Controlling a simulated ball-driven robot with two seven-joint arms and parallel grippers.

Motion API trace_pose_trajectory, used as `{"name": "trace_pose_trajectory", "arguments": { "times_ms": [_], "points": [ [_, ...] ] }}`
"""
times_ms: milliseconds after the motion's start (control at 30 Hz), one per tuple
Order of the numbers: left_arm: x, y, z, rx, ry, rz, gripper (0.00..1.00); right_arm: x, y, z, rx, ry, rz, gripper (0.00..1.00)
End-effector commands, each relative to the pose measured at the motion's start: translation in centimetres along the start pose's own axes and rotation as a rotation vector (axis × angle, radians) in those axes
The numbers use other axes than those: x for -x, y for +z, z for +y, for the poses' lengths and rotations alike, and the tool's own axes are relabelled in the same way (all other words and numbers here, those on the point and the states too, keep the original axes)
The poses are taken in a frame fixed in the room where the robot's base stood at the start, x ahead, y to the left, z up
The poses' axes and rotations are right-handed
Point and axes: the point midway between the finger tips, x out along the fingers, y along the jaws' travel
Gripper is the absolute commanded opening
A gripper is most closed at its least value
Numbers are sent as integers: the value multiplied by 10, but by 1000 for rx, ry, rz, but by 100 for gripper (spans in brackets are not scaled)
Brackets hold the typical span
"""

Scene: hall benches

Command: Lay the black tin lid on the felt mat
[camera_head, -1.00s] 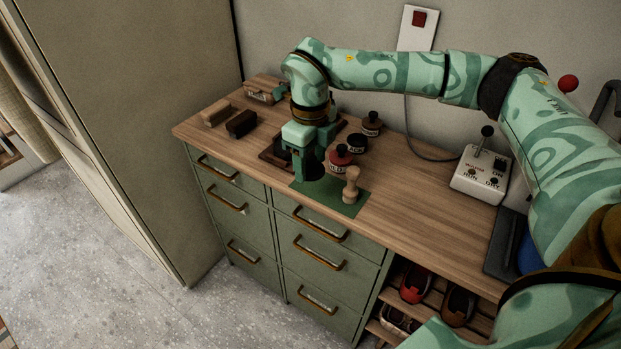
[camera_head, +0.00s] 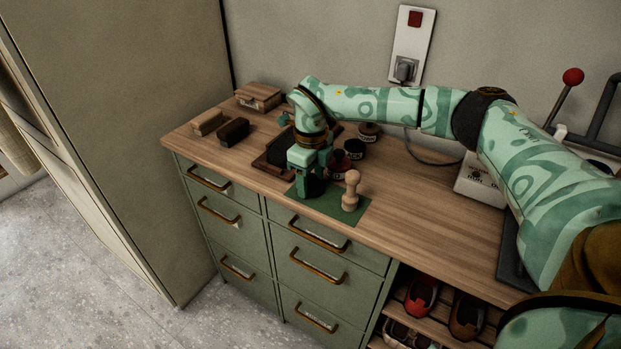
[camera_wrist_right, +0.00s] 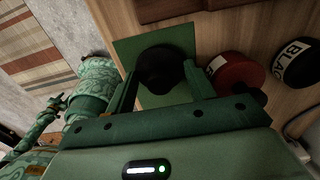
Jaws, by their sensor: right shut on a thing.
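The black tin lid (camera_head: 313,188) is in my right gripper (camera_head: 310,184), over the left part of the green felt mat (camera_head: 346,213). In the right wrist view the dark round lid (camera_wrist_right: 161,69) sits between the two fingers (camera_wrist_right: 160,85), with the mat (camera_wrist_right: 126,50) behind it. The right gripper is shut on the lid and points down. I cannot tell whether the lid touches the mat or hangs just above it. My left gripper is not in view.
A pale wooden knobbed tool (camera_head: 350,192) stands on the mat, right of the gripper. A red tin (camera_head: 339,163), a black tin (camera_head: 356,149) and a brown tin (camera_head: 369,131) stand behind. Brushes (camera_head: 233,131) lie left; the bench (camera_head: 425,200) right of the mat is clear.

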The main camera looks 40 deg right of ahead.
Motion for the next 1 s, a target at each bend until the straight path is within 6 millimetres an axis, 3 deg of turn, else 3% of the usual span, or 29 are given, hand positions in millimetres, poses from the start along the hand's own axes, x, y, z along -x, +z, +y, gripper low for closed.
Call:
{"name": "trace_pose_trajectory", "arguments": {
  "times_ms": [100,133,200,467,567,1000],
  "points": [
    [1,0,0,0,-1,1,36,-3,0,0,0,0,1,32],
    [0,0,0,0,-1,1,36,-2,0,0,0,0,0,62],
    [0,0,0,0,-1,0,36,-2,0,0,0,0,0,76],
    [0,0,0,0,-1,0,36,-2,0,0,0,0,0,76],
    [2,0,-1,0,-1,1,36,7,0,0,0,-1,-3,76],
    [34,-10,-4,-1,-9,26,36,103,0,0,0,-2,-4,76]
  ]
}}
